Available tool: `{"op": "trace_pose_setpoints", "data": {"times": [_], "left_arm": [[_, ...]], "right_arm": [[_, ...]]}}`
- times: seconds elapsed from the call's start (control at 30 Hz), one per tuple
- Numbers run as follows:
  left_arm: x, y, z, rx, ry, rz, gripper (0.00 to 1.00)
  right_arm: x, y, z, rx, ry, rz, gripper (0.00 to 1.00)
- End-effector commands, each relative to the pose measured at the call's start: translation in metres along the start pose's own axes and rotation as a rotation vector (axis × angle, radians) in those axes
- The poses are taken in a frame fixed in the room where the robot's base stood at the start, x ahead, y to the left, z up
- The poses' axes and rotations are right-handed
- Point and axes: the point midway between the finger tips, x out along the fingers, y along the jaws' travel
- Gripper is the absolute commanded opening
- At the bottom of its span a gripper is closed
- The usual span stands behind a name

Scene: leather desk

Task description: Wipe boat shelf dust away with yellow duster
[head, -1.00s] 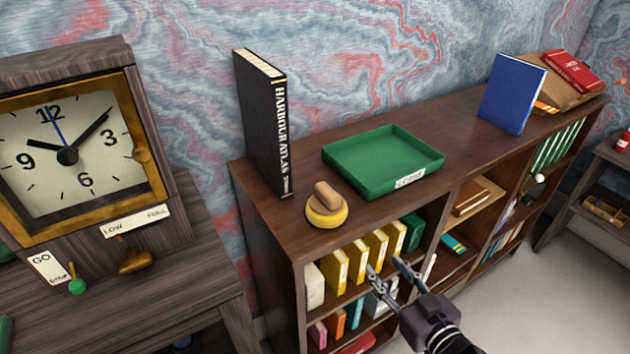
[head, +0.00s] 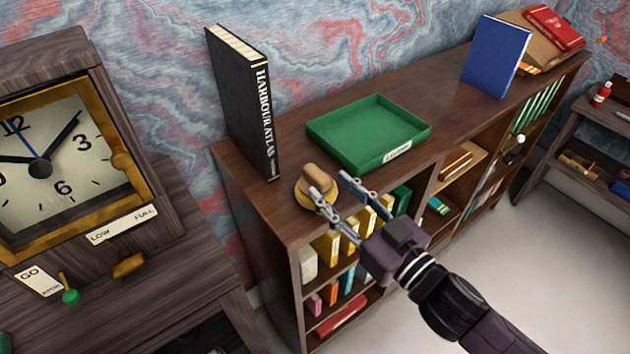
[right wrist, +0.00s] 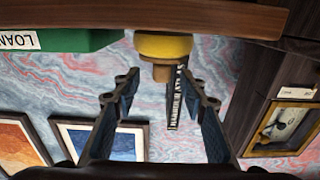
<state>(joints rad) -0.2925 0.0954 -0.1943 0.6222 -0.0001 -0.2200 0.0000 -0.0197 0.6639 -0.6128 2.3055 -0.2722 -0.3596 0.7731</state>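The yellow duster (head: 306,201) is a round yellow pad with a tan wooden handle (head: 314,177). It sits on the wooden bookcase top, between the black book and the green tray. My right gripper (head: 328,182) is open in front of it, and a finger overlaps the duster in the head view. In the upside-down right wrist view the duster (right wrist: 163,45) shows ahead between the spread fingers (right wrist: 158,78), apart from them. I cannot make out a boat or any dust. My left gripper is not in view.
A tall black book (head: 245,100) stands just behind the duster. A green tray (head: 335,125) lies to its right, and a blue book (head: 495,57) stands farther along the bookcase top (head: 440,100). A large clock (head: 50,170) stands at left.

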Motion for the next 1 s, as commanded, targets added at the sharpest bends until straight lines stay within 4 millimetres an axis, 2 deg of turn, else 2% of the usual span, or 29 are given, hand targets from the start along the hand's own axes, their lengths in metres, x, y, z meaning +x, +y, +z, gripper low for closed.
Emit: {"op": "trace_pose_setpoints", "data": {"times": [0.23,0.4,0.7,1.0], "left_arm": [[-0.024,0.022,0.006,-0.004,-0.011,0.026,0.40],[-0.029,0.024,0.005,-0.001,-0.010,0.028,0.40],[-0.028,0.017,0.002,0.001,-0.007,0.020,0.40],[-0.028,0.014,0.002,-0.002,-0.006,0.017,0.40]], "right_arm": [[0.032,-0.002,-0.008,-0.001,0.000,0.001,0.39],[0.050,-0.002,-0.004,0.000,0.000,0.001,0.39],[0.054,-0.002,-0.002,0.000,-0.001,0.001,0.38],[0.053,-0.002,-0.002,0.000,-0.001,0.001,0.05]]}}
